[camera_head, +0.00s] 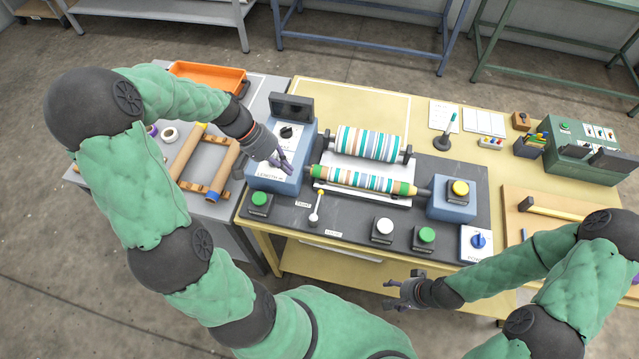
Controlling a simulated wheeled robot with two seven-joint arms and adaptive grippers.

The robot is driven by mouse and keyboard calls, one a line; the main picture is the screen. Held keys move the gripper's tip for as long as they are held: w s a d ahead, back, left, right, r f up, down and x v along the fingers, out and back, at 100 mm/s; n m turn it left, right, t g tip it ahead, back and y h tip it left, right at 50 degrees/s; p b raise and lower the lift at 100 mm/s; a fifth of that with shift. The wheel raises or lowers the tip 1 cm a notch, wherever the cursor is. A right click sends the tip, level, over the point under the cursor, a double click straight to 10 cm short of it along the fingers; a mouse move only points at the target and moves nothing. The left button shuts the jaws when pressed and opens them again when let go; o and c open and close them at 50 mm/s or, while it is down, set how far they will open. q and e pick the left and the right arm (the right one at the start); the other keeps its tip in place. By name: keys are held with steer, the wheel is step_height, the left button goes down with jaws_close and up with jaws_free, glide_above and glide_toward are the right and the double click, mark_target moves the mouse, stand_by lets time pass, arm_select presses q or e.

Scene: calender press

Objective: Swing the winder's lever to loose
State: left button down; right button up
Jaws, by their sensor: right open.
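The winder's lever (317,206) is a small thin rod on the dark base plate in front of the rolls, leaning up and slightly right. A label reading TIGHT (303,204) lies to its left and another, seemingly LOOSE (333,233), lies to its lower right. Which label the lever is set to, I cannot tell. The winder carries a striped lower roll (362,180) with green ends. My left gripper (285,165) is over the blue dial box, up and left of the lever and apart from it; its finger gap is unclear. My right gripper (390,293) is open and empty in front of the table.
A blue box with a dial (275,180) stands left of the rolls. A wider striped roll (368,143) lies behind.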

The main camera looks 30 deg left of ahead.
arm_select(q)
steer(key=shift+s, duration=0.25)
steer(key=b, duration=0.3)
glide_toward(317, 208)
steer(key=w+d+f, duration=0.1)
steer(key=f, duration=0.1)
steer(key=w+d+f, duration=0.2)
steer(key=f, duration=0.1)
steer(key=shift+w+d+f, duration=0.1)
steer(key=shift+w+f, duration=0.1)
steer(key=shift+f, duration=0.1)
